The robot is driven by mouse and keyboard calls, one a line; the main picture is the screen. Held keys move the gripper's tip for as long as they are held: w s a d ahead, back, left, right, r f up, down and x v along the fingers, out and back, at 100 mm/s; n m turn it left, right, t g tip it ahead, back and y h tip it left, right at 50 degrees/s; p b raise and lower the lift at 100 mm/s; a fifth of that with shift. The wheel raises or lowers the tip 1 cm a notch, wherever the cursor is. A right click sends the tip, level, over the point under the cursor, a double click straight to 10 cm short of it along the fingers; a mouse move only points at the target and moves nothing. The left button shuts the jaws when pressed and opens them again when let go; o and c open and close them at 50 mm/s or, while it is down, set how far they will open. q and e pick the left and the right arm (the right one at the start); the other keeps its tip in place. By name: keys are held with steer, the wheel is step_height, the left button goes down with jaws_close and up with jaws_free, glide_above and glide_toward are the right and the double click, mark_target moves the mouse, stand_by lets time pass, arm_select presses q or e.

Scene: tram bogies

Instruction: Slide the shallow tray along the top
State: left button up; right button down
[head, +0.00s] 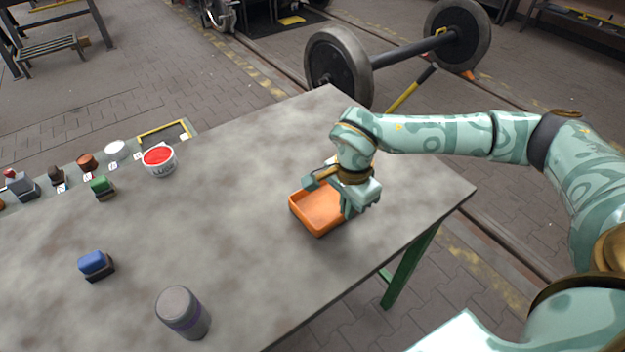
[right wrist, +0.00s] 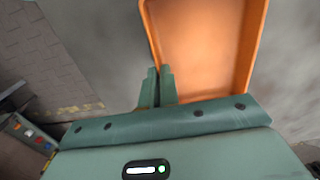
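The shallow tray (head: 318,211) is orange with rounded corners and low walls. It lies flat on the table top, right of the middle, and looks empty. My right gripper (head: 356,208) is at the tray's right side, its fingers pointing down. In the right wrist view the tray (right wrist: 205,45) fills the upper right. The fingertips are partly hidden in the head view. My left gripper is not in view.
The grey table (head: 235,150) has free room left of the tray; its right edge is close. A grey cylinder (head: 182,312), a blue-topped block (head: 97,265) and a red-filled tub (head: 159,160) stand on it. Several small items line the far left edge. A wheelset (head: 395,55) lies beyond.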

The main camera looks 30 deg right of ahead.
steer(key=shift+s+d+p, duration=0.2)
steer(key=shift+s+p, duration=0.55)
steer(key=shift+s, duration=0.65)
steer(key=shift+s+d+p, duration=0.2)
steer(key=shift+s+p, duration=0.5)
steer(key=shift+s, duration=0.75)
steer(key=shift+s+d+p, duration=0.2)
steer(key=shift+s+p, duration=0.55)
steer(key=shift+s, duration=0.65)
steer(key=c, duration=1.6)
jaws_free()
step_height(320, 180, up, 16)
steer(key=p, duration=0.3)
steer(key=shift+r, duration=0.2)
steer(key=shift+f, duration=0.1)
